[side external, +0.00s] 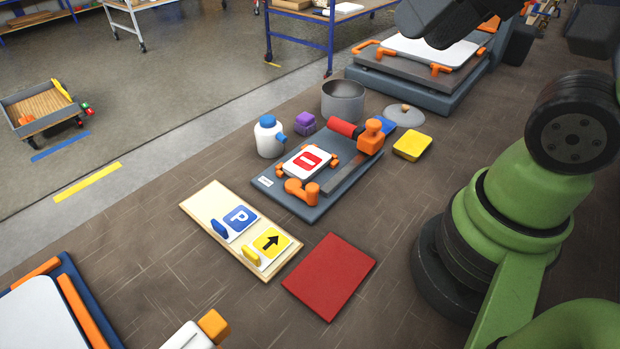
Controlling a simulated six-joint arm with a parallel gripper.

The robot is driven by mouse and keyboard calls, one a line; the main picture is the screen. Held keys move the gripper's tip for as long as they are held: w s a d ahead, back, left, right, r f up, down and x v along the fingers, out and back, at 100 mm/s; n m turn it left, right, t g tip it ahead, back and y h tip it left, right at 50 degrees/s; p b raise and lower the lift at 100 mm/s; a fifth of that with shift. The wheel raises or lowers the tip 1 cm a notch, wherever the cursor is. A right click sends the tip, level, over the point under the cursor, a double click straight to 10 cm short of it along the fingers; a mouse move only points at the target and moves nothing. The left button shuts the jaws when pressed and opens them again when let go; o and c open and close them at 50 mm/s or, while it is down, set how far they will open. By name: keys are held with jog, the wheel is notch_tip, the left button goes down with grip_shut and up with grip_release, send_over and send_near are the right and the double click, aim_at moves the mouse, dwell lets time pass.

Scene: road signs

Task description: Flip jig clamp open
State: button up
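The jig (330,200) is a dark grey board on the brown floor-like surface, in the middle of the side external view. A white plate with a red sign (309,161) lies on it between small orange holders. The jig clamp (371,136) is an orange block at the board's far right end, with a red handle (345,128) pointing left and lying low. A grey bar runs along the board near it. A dark part at the top edge appears to be my gripper (440,22); it is apart from the clamp and its fingers cannot be made out.
A grey pot (343,101), white bottle (268,137), purple block (305,123), grey lid (404,116) and yellow block (412,145) stand around the jig. A wooden board (205,205) with two signs and a red mat (329,276) lie in front. A larger fixture (420,88) is behind.

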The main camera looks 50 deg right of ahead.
jog(key=shift+w+d+f+m+g, duration=0.25)
jog(key=shift+w+m+g, duration=0.1)
jog(key=shift+w+m, duration=0.1)
jog(key=shift+w+d+f+m+g, duration=0.1)
jog(key=shift+w+f+m+g, duration=0.15)
jog(key=shift+w+m+g, duration=0.15)
grip_shut()
jog(key=w+d+f+m+g+y, duration=0.2)
jog(key=w+d+f+m, duration=0.2)
jog(key=f+m, duration=0.3)
jog(key=w+d+f+m+g+y, duration=0.2)
jog(key=d+f+m, duration=0.4)
jog(key=f, duration=0.4)
jog(key=shift+w+m+y, duration=0.35)
jog(key=shift+w+y, duration=0.45)
jog(key=shift+w, duration=0.2)
